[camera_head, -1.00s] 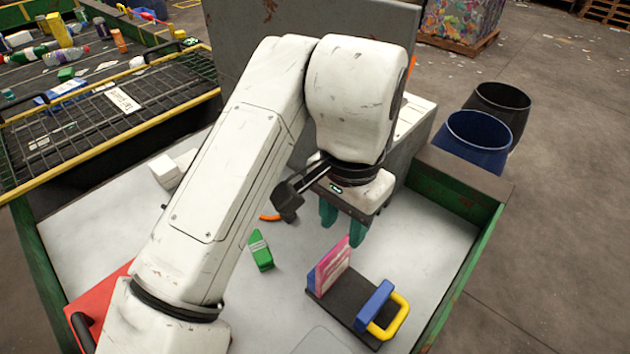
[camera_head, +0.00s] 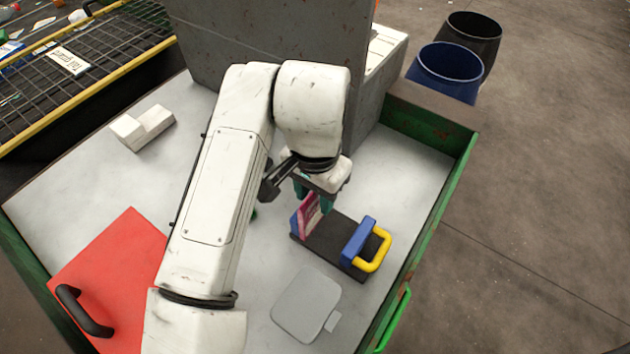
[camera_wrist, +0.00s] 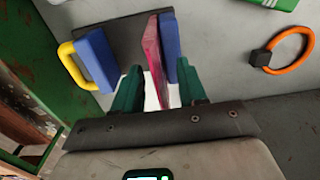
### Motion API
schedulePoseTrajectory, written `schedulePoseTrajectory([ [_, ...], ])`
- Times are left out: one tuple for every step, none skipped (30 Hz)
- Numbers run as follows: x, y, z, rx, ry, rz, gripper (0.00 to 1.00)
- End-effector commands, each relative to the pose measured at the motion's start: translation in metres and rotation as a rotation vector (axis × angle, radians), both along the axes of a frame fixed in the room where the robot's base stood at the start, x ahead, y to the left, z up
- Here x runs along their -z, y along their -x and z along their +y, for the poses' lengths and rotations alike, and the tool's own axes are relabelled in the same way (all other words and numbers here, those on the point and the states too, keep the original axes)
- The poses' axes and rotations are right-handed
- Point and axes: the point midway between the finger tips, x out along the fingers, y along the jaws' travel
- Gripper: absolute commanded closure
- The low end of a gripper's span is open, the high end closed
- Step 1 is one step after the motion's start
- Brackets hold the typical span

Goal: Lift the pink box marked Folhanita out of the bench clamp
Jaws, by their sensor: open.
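The pink box (camera_head: 307,214) stands upright in the bench clamp (camera_head: 330,238), against a blue jaw at its far-left side. The clamp has a dark base, a second blue jaw and a yellow handle (camera_head: 376,250), which stands apart from the box. In the wrist view the pink box (camera_wrist: 154,60) rises between the two green fingers of my gripper (camera_wrist: 160,88), seen edge-on. The box's marking cannot be read. My gripper (camera_head: 312,200) is open over the box, with its fingers on either side, not closed on it.
A red panel with a black handle (camera_head: 115,275) lies at the left. A grey flat plate (camera_head: 306,303) lies in front of the clamp. A white block (camera_head: 142,127) sits at the back left. An orange ring (camera_wrist: 289,50) and a green box (camera_wrist: 275,3) lie near the clamp.

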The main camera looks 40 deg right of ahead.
Motion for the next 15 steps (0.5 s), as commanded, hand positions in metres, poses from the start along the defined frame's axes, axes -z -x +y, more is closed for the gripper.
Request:
schedulePoseTrajectory([
  [0.0013,0.0001,0.0001,0.000,0.000,0.000,0.58],
  [0.0017,0.0001,0.0001,0.000,0.000,0.000,0.58],
  [0.0020,0.0002,0.0000,0.000,-0.001,0.000,0.58],
  [0.0020,0.0002,0.0000,0.000,0.000,0.000,0.58],
  [0.0020,0.0002,-0.0001,0.000,0.000,0.000,0.58],
  [0.0019,0.0002,-0.0001,0.000,0.000,0.000,0.58],
  [0.0019,0.0002,-0.0001,0.000,0.000,0.000,0.58],
  [0.0019,0.0002,-0.0001,0.000,0.000,0.000,0.58],
  [0.0018,0.0002,-0.0002,0.000,0.000,0.000,0.60],
  [0.0018,0.0002,-0.0002,0.000,0.000,0.000,0.63],
  [0.0017,0.0002,-0.0002,0.000,0.000,0.000,0.66],
  [0.0017,0.0002,-0.0002,0.000,0.000,0.001,0.70],
  [0.0017,0.0002,-0.0002,0.000,0.000,0.001,0.73],
  [0.0017,0.0002,-0.0002,0.000,0.000,0.000,0.76],
  [0.0016,0.0002,-0.0002,0.000,0.000,0.001,0.80],
])
